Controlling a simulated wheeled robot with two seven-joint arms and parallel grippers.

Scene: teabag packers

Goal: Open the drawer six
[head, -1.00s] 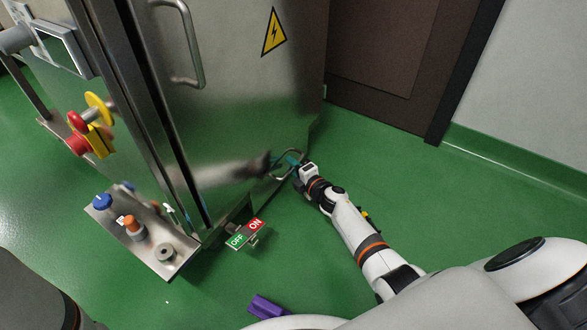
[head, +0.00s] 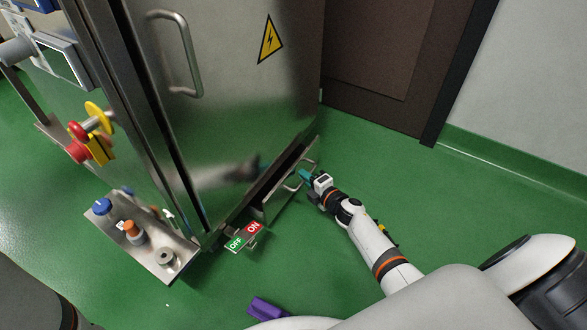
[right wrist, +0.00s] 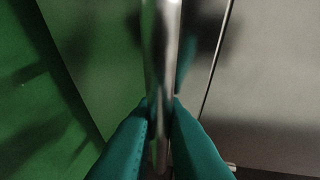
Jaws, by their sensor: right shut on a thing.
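The drawer (head: 283,197) is at the bottom of the steel cabinet and stands partly out, with a dark gap behind its front. Its metal handle (head: 299,178) sticks out from the drawer front. My right gripper (head: 304,175) is at the handle, low near the floor. In the right wrist view, the teal fingers (right wrist: 161,130) are on both sides of the shiny handle bar (right wrist: 162,50) and closed on it. Any number on the drawer cannot be read. My left gripper is not in view.
The steel cabinet (head: 235,110) has a tall door handle (head: 188,60) above. A red and green ON/OFF sign (head: 244,237) sits left of the drawer. A panel with knobs (head: 160,250) juts out at the left. A purple object (head: 266,308) lies below. Green floor (head: 385,175) is clear at the right.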

